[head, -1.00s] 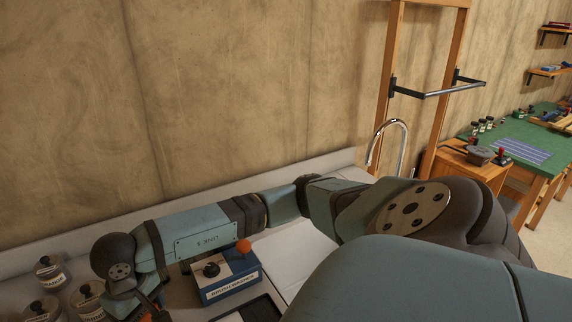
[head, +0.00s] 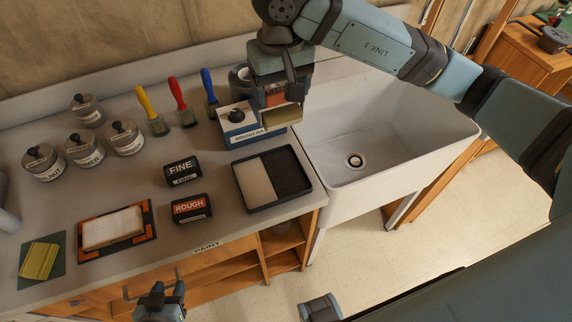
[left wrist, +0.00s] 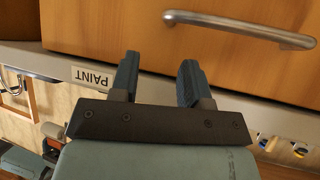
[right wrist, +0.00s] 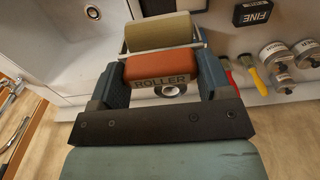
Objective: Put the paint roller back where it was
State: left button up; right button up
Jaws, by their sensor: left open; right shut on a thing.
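The paint roller has an orange body marked ROLLER and a pale yellow sleeve (head: 283,116). My right gripper (head: 276,84) is shut on its orange body, seen best in the right wrist view, where the roller (right wrist: 160,32) lies across beyond the fingers. In the head view the roller hangs by the right end of the blue and white brush washer (head: 238,126), partly hiding it. I cannot tell whether they touch. My left gripper (head: 155,289) is open and empty in front of the counter, below its edge; the left wrist view shows its fingers (left wrist: 157,80) apart before a drawer.
A black paint tray (head: 271,207) lies in front of the washer, with FINE (head: 182,168) and ROUGH (head: 191,208) blocks beside it. The sink (head: 395,120) is right.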

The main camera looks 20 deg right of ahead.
jog(key=shift+s+a+f, duration=0.1)
jog(key=shift+s+f, duration=0.05)
jog(key=shift+f, duration=0.05)
notch_tip(320, 180, down, 19)
jog(key=p, duration=0.3)
jog(key=shift+r, duration=0.1)
jog(key=shift+f+b, duration=0.25)
jog(key=shift+b, duration=0.05)
jog(key=o, duration=0.9)
jog(key=shift+r, duration=0.1)
